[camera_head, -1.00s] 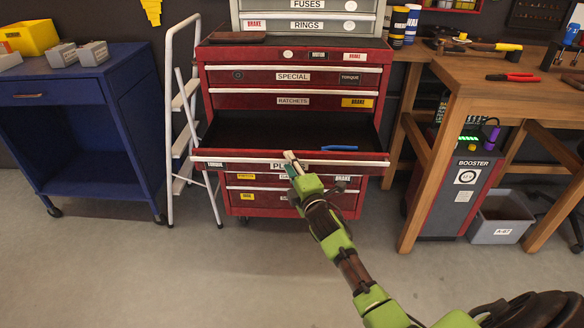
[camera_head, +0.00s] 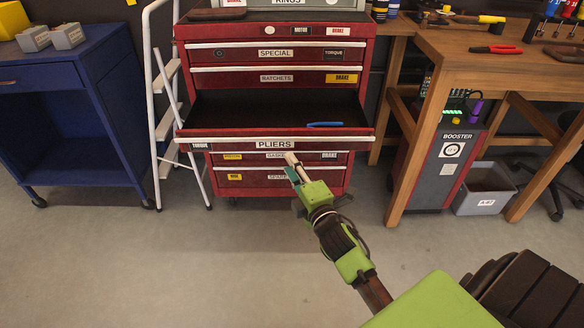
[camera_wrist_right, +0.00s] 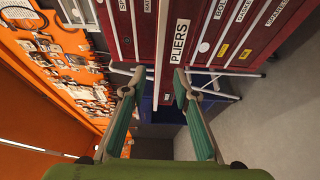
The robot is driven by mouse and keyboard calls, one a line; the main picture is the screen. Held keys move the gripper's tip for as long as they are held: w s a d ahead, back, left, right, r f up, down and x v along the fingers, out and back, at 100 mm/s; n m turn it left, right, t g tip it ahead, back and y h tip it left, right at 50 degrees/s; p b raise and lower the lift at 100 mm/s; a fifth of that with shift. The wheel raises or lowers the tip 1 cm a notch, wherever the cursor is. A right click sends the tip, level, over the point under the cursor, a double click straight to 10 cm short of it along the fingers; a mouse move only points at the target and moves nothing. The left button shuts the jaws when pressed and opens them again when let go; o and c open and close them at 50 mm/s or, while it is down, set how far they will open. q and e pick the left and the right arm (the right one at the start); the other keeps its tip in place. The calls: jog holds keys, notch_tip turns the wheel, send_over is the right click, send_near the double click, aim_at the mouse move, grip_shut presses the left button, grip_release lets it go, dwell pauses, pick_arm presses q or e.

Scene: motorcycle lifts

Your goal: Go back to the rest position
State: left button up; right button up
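My right gripper (camera_head: 292,162) reaches in from the lower right of the head view. Its fingertips stand in front of the open PLIERS drawer (camera_head: 240,144) of the red tool cabinet (camera_head: 270,67). In the right wrist view my right gripper (camera_wrist_right: 159,78) has its two fingers spread apart with nothing between them. The PLIERS label and drawer front (camera_wrist_right: 172,45) lie beyond the fingers. A blue-handled tool (camera_head: 325,124) lies in the open drawer at the right. My left gripper is not in view.
A blue cart (camera_head: 110,110) and a white stepladder (camera_head: 160,128) stand left of the cabinet. A wooden workbench (camera_head: 440,62), the booster unit (camera_head: 452,160) and a grey bin (camera_head: 482,190) stand at the right. The grey floor before the cabinet is clear.

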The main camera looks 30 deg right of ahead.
dwell(0.4)
